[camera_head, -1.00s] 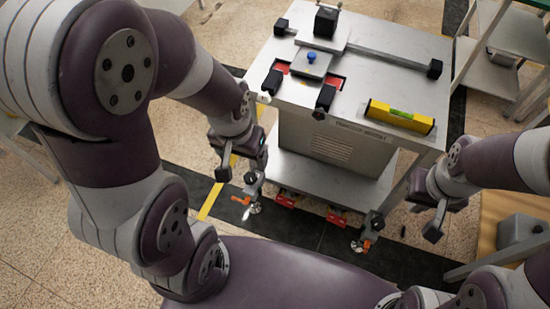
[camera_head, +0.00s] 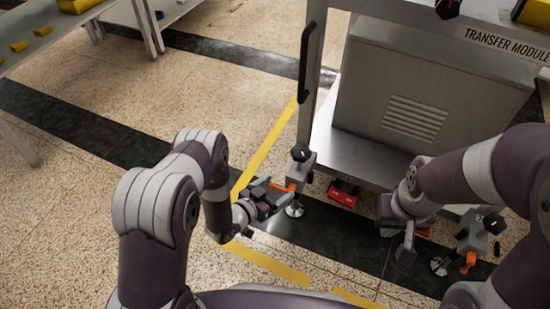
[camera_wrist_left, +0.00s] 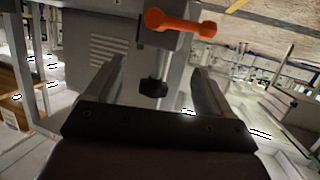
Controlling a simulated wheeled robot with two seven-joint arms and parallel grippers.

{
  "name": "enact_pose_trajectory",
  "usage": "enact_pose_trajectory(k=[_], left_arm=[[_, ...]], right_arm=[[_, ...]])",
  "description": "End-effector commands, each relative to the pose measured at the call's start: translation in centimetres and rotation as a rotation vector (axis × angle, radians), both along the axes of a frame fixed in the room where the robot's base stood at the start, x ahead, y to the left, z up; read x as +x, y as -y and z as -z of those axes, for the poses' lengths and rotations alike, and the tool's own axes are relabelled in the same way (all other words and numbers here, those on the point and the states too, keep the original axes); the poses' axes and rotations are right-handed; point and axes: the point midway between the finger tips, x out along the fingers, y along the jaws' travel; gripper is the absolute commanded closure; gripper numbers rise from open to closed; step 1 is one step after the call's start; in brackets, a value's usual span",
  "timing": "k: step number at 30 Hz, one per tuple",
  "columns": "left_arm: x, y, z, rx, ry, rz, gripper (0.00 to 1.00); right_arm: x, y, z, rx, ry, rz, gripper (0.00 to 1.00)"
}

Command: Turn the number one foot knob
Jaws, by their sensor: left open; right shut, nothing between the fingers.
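A levelling foot (camera_head: 297,172) stands at the module's near left leg, with a black knob (camera_head: 300,152) on top, an orange lever (camera_head: 287,187) and a round pad (camera_head: 294,210). No number is readable on it. My left gripper (camera_head: 272,191) is open beside this foot, close to the lever. In the left wrist view the black knob (camera_wrist_left: 153,87) appears between the two open fingers, not visibly touched; the orange lever (camera_wrist_left: 180,23) lies beyond.
The transfer module's grey cabinet (camera_head: 420,95) and lower shelf (camera_head: 345,150) stand behind the feet. A red part (camera_head: 342,194) sits on the floor under the shelf. A black handle (camera_head: 307,60) runs up the left post. The floor left of the module is clear.

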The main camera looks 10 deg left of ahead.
Motion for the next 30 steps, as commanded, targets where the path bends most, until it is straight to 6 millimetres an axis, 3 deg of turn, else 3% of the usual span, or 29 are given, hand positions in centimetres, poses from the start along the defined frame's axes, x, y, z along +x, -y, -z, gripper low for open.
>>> enact_pose_trajectory(k=[1,3,6,10,21,30], left_arm=[[0.7,0.4,-2.1,-0.044,0.086,0.010,0.17],[1.2,0.7,-4.4,-0.098,0.179,0.021,0.17],[1.5,1.0,-5.6,-0.136,0.239,0.020,0.17],[3.2,2.2,-5.4,-0.138,0.249,0.021,0.17],[10.3,7.2,-5.4,-0.138,0.247,0.018,0.17],[11.7,8.0,-6.0,-0.137,0.244,0.015,0.17]], right_arm=[[0.0,0.0,-0.3,0.000,0.000,0.000,1.00],[0.0,0.0,-0.3,0.000,0.000,0.000,1.00],[0.0,0.0,0.1,0.000,0.000,0.000,1.00],[0.0,0.0,1.5,0.000,-0.001,0.000,1.00],[0.0,0.0,6.2,0.000,-0.001,0.000,1.00],[0.0,0.0,6.5,0.000,-0.001,0.000,1.00]])
